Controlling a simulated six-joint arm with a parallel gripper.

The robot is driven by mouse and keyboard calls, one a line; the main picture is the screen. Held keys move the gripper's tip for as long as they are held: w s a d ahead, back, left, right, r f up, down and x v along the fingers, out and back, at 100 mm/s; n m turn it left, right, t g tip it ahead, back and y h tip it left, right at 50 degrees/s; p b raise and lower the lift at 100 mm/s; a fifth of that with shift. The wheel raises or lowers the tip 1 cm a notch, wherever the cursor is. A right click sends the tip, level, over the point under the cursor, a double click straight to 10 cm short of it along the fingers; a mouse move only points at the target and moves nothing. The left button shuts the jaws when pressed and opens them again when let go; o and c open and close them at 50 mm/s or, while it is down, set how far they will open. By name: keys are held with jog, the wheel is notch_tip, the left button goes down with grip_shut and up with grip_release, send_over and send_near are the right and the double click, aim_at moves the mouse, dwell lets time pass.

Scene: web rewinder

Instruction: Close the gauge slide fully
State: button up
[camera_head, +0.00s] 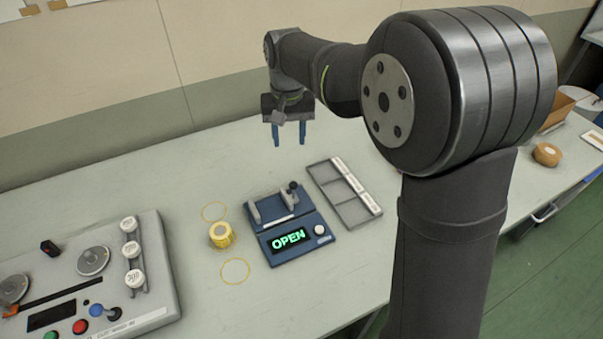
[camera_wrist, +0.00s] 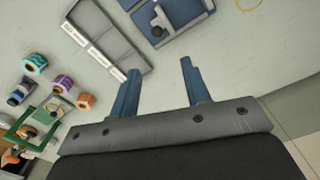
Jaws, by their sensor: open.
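The gauge (camera_head: 290,231) is a blue box on the table in the head view, with a lit green display (camera_head: 288,239) reading OPEN and a white knob at its front right. Two grey upright jaws stand on its top, apart, and the slide with a dark knob (camera_head: 292,187) is at the right one. The gauge also shows in part at the top of the wrist view (camera_wrist: 178,14). My gripper (camera_head: 290,138) hangs above and behind the gauge, its two blue fingers apart and empty. The fingers also show in the wrist view (camera_wrist: 160,82), clear of the gauge.
A grey compartment tray (camera_head: 344,192) lies right of the gauge. A yellow roll (camera_head: 221,235) stands to its left, between two yellow circles marked on the table. A grey control machine (camera_head: 95,275) is at the far left. Colored rolls (camera_wrist: 62,84) lie left in the wrist view.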

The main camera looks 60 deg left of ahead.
jog(key=r+m, duration=0.2)
jog(key=m, duration=0.3)
send_near(293, 183)
notch_tip(293, 183, down, 8)
jog(key=shift+f, duration=0.25)
jog(key=shift+c, duration=0.4)
